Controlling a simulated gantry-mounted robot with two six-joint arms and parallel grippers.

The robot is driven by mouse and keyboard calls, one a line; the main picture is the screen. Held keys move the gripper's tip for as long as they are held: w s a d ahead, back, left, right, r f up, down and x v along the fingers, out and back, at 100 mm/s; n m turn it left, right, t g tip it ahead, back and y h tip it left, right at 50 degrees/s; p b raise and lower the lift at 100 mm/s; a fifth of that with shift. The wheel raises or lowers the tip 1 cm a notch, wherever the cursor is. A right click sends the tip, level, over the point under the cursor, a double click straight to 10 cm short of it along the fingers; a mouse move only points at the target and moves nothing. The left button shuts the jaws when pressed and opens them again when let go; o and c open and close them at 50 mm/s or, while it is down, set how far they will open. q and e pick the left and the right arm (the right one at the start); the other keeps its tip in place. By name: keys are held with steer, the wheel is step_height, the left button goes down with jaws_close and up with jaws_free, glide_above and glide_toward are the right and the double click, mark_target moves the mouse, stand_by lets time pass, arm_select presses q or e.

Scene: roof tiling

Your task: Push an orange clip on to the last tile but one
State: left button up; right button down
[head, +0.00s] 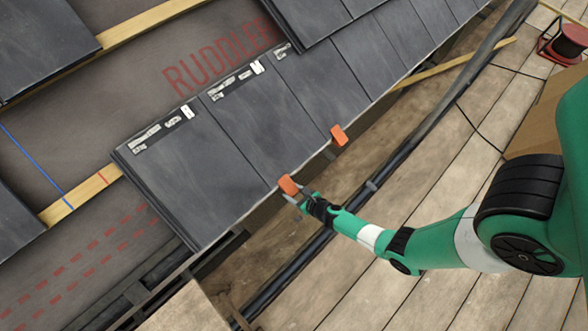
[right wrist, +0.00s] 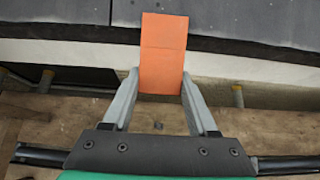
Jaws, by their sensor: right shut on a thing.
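My right gripper (head: 297,197) is shut on an orange clip (head: 288,185) at the lower edge of the tile row. The clip is at the joint between the end tile (head: 195,165) and the last tile but one (head: 255,130). In the right wrist view the orange clip (right wrist: 163,45) lies over the dark tile edge (right wrist: 80,25). Its near end is between my two fingertips (right wrist: 160,85). I cannot tell how firmly it sits on the tile. A second orange clip (head: 338,135) is on the same edge, one joint further up right. My left gripper is out of view.
A dark gutter or pipe (head: 370,185) runs along below the eave. Wooden scaffold boards (head: 440,190) lie beyond it. A red reel (head: 568,40) and a cardboard box (head: 550,115) are at the right. Bare underlay (head: 95,100) with battens lies left of the tiles.

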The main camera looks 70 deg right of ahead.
steer(key=shift+w+d+r+p, duration=0.3)
steer(key=shift+w+r+p, duration=0.15)
steer(key=shift+w, duration=0.2)
stand_by(0.9)
steer(key=shift+c, duration=0.5)
jaws_free()
steer(key=shift+w, duration=0.1)
steer(key=shift+s+a+r+p, duration=0.1)
steer(key=shift+s+r+p, duration=0.25)
steer(key=shift+r+p, duration=0.3)
steer(key=s+r+p, duration=0.1)
steer(key=s+a+r+p, duration=0.1)
steer(key=r+p, duration=0.2)
steer(key=shift+s+a+r, duration=0.2)
steer(key=shift+s+r, duration=0.1)
steer(key=shift+s, duration=0.1)
steer(key=shift+p, duration=0.3)
